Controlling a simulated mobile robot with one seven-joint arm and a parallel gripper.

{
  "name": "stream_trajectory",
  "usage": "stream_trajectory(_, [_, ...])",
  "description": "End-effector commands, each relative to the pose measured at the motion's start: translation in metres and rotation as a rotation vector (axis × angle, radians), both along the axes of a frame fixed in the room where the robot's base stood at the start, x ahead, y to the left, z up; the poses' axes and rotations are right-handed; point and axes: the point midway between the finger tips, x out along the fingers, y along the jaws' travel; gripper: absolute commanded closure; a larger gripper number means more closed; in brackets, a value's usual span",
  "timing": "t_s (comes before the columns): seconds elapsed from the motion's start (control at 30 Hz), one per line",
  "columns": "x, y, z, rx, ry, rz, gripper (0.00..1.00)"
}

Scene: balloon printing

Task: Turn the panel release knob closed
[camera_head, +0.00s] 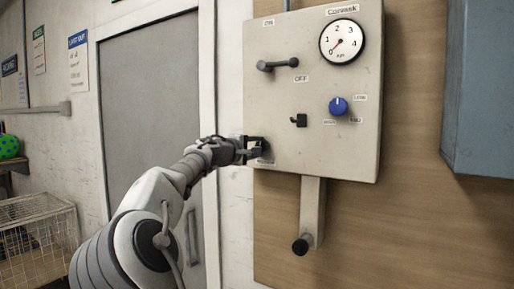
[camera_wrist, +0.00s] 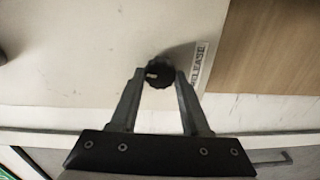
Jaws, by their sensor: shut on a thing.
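The panel release knob (camera_wrist: 159,73) is a small black ribbed knob on the cream panel. In the wrist view it sits between the fingertips of my gripper (camera_wrist: 158,82), which is shut on it. A label (camera_wrist: 199,67) reading "RELEASE" is beside the knob, partly cut by the finger. In the head view my gripper (camera_head: 250,150) is at the lower left corner of the control panel (camera_head: 290,120), and it hides most of the knob there.
A blue cabinet (camera_head: 480,90) is at right, a grey door (camera_head: 150,100) at left.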

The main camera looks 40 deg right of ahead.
Motion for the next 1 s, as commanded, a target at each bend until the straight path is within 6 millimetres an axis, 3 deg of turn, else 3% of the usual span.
stream_trajectory(0.4, [-0.0006, -0.0005, 0.0004, -0.069, 0.166, -0.001, 1.0])
stream_trajectory(0.93, [-0.0003, -0.0003, -0.0001, -0.078, 0.188, -0.001, 1.0])
stream_trajectory(0.97, [-0.0003, -0.0003, -0.0001, -0.078, 0.188, -0.001, 0.52])
stream_trajectory(1.0, [-0.0003, -0.0003, -0.0001, -0.078, 0.188, -0.001, 0.45])
